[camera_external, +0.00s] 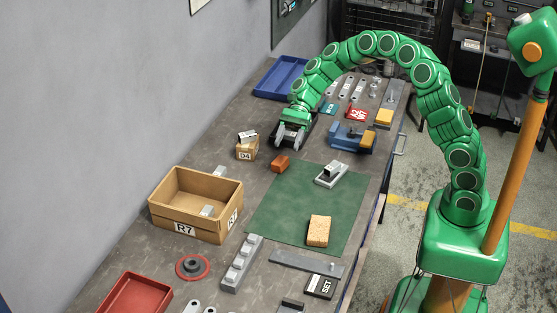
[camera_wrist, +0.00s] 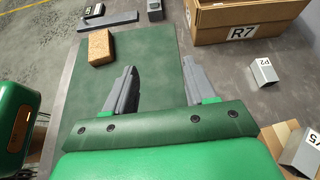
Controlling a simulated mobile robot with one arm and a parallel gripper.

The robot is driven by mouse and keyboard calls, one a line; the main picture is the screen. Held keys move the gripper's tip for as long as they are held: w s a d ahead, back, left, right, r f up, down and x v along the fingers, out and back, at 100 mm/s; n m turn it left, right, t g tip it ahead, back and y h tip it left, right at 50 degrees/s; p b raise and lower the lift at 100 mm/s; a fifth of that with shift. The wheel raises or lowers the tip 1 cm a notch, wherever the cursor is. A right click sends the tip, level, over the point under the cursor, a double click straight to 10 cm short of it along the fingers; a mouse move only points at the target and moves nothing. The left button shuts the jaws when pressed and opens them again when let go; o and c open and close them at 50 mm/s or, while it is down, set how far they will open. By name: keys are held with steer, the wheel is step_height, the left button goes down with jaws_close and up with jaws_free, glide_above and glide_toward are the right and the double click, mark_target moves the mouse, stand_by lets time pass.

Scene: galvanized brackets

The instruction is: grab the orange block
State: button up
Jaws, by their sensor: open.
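A small orange-brown block (camera_external: 280,164) lies on the grey workbench, just beyond the upper left corner of the green mat. My gripper (camera_external: 288,138) is above the bench, a little behind that block in the external view. Its two grey fingers are spread apart with nothing between them, as the wrist view (camera_wrist: 160,82) also shows. I cannot make out the orange-brown block in the wrist view. A larger tan, speckled block (camera_external: 319,231) stands on the mat's near part and shows at upper left in the wrist view (camera_wrist: 101,47).
The green mat (camera_external: 275,215) is mostly clear. A cardboard bin marked R7 (camera_external: 184,229) stands to its left, and a small box marked D4 (camera_external: 246,154) is near my gripper. A blue vise-like fixture (camera_external: 345,136) is to the right. A grey bracket (camera_external: 331,176) lies on the mat.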

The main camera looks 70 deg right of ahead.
mark_target(281, 159)
steer(key=w+d+f+m, duration=0.1)
steer(key=d+f, duration=0.1)
steer(key=w+d+f+m+t, duration=0.1)
steer(key=w, duration=0.1)
steer(key=w+d+f+m, duration=0.1)
steer(key=d+f, duration=0.1)
steer(key=shift+w+d+f+m+t+y, duration=0.25)
steer(key=shift+d+f+m+t+y, duration=0.05)
steer(key=shift+d+f+t, duration=0.1)
steer(key=shift+a+f, duration=0.1)
steer(key=shift+f, duration=1.95)
steer(key=f, duration=0.2)
steer(key=shift+a+f, duration=0.25)
steer(key=shift+f, duration=0.15)
steer(key=shift+x, duration=1.25)
steer(key=shift+r, duration=0.1)
steer(key=c, duration=0.8)
steer(key=shift+c, duration=0.2)
